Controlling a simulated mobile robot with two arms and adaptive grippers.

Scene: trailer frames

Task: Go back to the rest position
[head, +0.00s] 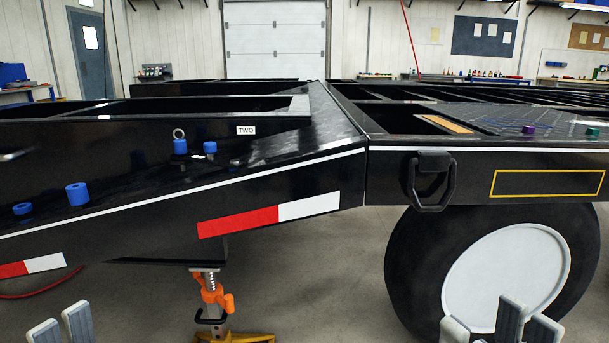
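My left gripper (61,329) shows only its grey fingertips at the bottom left edge. They stand apart with nothing between them. My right gripper (486,328) shows its grey fingertips at the bottom right, in front of the wheel. They are spread apart and hold nothing. The rest of both grippers is below the picture.
A black trailer frame (440,185) spans the view ahead, with blue cylinders (77,194) on its left part and a black handle (432,182) at its centre. A large wheel (506,279) and an orange jack (212,293) stand below. Floor (320,270) shows between them.

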